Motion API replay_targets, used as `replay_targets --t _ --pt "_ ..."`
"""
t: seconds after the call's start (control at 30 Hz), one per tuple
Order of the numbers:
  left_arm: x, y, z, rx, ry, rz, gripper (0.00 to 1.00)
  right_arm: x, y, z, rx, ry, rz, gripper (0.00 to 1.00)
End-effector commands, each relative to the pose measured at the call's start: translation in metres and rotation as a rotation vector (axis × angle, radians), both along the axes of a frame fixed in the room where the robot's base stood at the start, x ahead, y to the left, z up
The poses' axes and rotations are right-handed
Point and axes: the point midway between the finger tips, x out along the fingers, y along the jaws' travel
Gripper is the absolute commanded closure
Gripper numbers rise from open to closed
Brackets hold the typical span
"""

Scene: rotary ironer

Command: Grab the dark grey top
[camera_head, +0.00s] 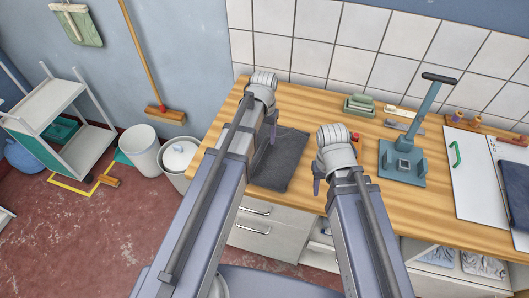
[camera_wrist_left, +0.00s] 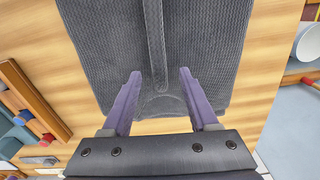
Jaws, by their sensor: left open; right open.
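The dark grey top (camera_head: 287,162) lies folded flat on the wooden worktop, near its front edge. In the left wrist view the top (camera_wrist_left: 205,45) fills the upper middle, with a ribbed weave and a raised strip down its centre. My left gripper (camera_wrist_left: 159,74) is open over the near end of the top, its two purple fingers apart with cloth visible between them. I cannot tell whether the fingers touch the cloth. In the head view my left gripper (camera_head: 270,118) hides part of the top's left side. My right gripper (camera_head: 322,175) is open and empty, just right of the top.
A teal press (camera_head: 402,160) with an upright lever stands to the right on the worktop (camera_head: 345,103). Green blocks (camera_head: 359,104) sit near the tiled wall. White bins (camera_head: 142,150) and a white trolley (camera_head: 62,115) stand on the red floor at left. Drawers are below the worktop.

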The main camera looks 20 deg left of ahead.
Motion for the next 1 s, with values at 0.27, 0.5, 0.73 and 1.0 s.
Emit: replay_targets --t 0.27,0.5,0.73,1.0 --pt "0.000 0.000 -0.026 0.000 0.000 0.000 0.40 0.000 0.000 -0.026 0.000 0.000 -0.001 0.50" --pt "0.000 0.000 -0.024 0.000 0.000 0.000 0.46 0.000 0.000 -0.024 0.000 0.000 -0.001 0.50" --pt "0.000 0.000 -0.024 0.000 0.000 0.000 0.72 0.000 0.000 -0.024 0.000 0.000 -0.001 0.50" --pt "0.000 0.000 -0.024 0.000 0.000 0.000 1.00 0.000 0.000 -0.024 0.000 0.000 -0.001 0.50"
